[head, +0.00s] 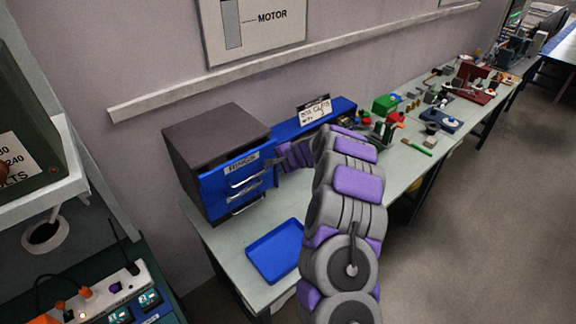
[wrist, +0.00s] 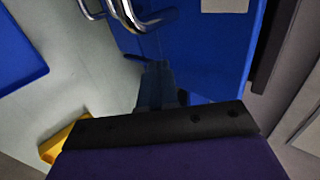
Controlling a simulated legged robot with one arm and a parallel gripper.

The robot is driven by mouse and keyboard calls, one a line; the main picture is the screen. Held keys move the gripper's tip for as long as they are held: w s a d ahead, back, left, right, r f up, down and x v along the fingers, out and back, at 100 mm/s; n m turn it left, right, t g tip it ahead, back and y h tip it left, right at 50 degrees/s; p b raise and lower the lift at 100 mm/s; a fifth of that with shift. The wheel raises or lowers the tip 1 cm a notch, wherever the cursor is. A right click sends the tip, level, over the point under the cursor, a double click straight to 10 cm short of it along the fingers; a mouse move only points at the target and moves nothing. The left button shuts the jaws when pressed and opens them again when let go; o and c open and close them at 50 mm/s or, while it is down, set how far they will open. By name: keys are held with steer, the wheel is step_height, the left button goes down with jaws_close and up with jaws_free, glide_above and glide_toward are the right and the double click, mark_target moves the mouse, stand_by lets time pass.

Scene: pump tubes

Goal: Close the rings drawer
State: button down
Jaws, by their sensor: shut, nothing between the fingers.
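The rings drawer (head: 212,181) is the top blue drawer of a dark grey cabinet (head: 215,130) on the bench. Its front bears a RINGS label and a metal handle, and seems to stand out a little from the cabinet. My gripper (head: 272,161) is at the right edge of this front, partly hidden by my arm. In the wrist view my gripper (wrist: 158,75) is shut and empty, its tips against or just in front of the blue drawer front (wrist: 205,55). Metal handles (wrist: 145,18) show just beyond the tips. I cannot tell whether they touch.
A blue tray (head: 275,252) lies on the bench in front of the cabinet. A blue bin with a white sign (head: 314,109) stands behind my arm. Tools and parts crowd the bench to the right. A power strip (head: 110,292) sits at the lower left.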

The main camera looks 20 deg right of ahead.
mark_target(271, 156)
steer(key=w, duration=0.1)
steer(key=w+a+p, duration=0.1)
steer(key=w, duration=0.1)
steer(key=shift+w+a, duration=0.15)
steer(key=shift+a, duration=0.15)
steer(key=shift+w, duration=0.3)
steer(key=shift+w+r+p, duration=0.1)
steer(key=shift+r+p, duration=0.1)
steer(key=shift+p, duration=0.15)
steer(key=shift+r, duration=0.1)
